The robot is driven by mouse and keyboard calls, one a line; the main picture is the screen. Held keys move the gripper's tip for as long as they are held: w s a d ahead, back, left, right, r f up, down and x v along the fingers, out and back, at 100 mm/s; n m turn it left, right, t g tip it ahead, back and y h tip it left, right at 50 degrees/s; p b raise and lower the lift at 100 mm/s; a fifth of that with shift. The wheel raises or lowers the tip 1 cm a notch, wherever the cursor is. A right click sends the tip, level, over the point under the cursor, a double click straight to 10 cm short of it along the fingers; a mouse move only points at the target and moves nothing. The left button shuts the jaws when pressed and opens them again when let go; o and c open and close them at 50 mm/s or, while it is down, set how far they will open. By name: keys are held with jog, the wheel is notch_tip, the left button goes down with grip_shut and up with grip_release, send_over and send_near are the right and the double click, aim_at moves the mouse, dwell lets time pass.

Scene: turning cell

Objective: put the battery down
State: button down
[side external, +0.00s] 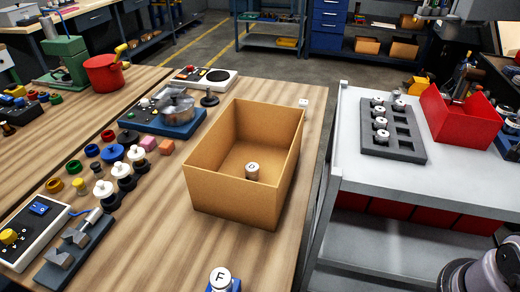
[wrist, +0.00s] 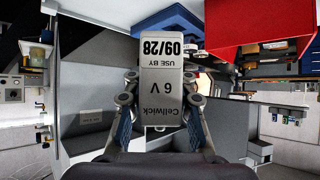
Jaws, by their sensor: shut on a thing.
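The battery (wrist: 165,78) is a grey block with dark print reading "Cellwick 6 V" and "USE BY 09/28"; the print is upside down in the wrist view. My gripper (wrist: 160,103) is shut on it, with one finger on each side. The battery hides much of what lies beyond it, and I cannot tell how high it is held. Neither the battery nor my gripper can be made out in the side external view.
A cardboard box (side external: 212,183) on the wooden bench holds a small lettered cylinder (side external: 252,173). On the grey cart (side external: 352,150) are a slotted dark tray (side external: 412,152) with several round pieces and a red bin (side external: 460,125). Bare cart top shows around the tray.

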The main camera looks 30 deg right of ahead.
jog(key=shift+f, duration=1.75)
send_over(454, 164)
notch_tip(454, 164, down, 7)
jog(key=shift+a, duration=0.1)
jog(key=shift+f, duration=2)
jog(key=shift+f, duration=0.15)
jog(key=c, duration=1.1)
grip_release()
